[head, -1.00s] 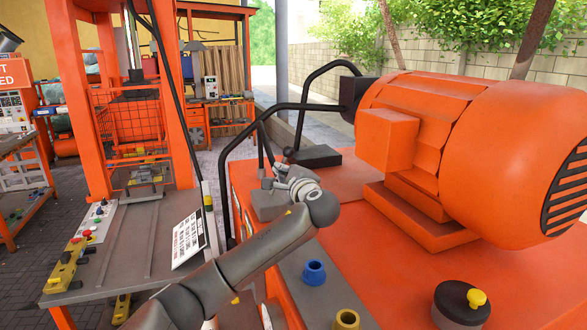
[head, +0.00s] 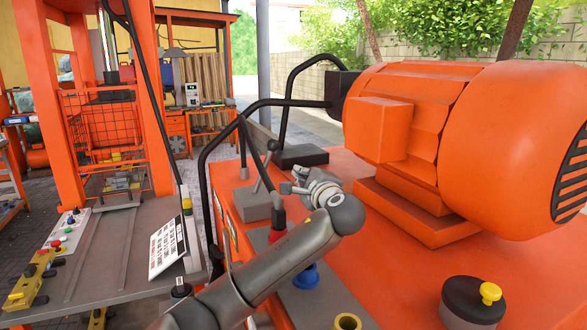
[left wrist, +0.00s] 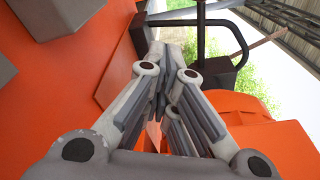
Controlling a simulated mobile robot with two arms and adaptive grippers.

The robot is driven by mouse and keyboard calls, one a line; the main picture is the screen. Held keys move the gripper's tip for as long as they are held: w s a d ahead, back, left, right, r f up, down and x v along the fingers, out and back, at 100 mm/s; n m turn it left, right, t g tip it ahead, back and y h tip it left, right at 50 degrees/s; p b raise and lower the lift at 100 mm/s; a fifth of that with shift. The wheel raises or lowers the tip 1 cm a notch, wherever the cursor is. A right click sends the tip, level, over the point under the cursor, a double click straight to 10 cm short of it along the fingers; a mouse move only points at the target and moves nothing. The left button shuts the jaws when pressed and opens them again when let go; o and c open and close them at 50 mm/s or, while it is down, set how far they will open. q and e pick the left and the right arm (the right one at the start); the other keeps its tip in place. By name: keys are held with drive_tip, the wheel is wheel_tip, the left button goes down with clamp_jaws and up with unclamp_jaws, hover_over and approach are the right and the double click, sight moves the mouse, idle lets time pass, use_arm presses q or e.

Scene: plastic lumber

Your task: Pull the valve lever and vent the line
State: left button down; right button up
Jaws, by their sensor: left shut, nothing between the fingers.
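My left gripper (head: 296,180) is shut and empty above the front left part of the orange machine bed. Its closed fingers fill the middle of the left wrist view (left wrist: 165,80). Just left of it in the head view, a thin dark lever with a round knob (head: 272,146) rises at a slant by a grey block (head: 252,204). The gripper appears apart from this lever. A red-sleeved upright part (head: 278,216) stands behind my forearm, its lower end hidden. I cannot tell for sure which part is the valve lever. My right gripper is out of view.
A large orange motor (head: 430,130) fills the right. A bent black pipe (head: 222,142) arches at the left. A grey workbench (head: 110,262) lies left.

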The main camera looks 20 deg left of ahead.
sight(265, 167)
use_arm(q)
drive_tip(key=w+a+p, duration=0.3)
drive_tip(key=a+p, duration=0.2)
drive_tip(key=a, duration=0.3)
drive_tip(key=shift+w+r+p, duration=0.35)
drive_tip(key=shift+w+r, duration=0.05)
drive_tip(key=shift+r, duration=0.05)
idle(0.4)
drive_tip(key=shift+s+a+r+n+b, duration=0.1)
drive_tip(key=shift+r+n+b, duration=0.1)
drive_tip(key=shift+n+b, duration=0.1)
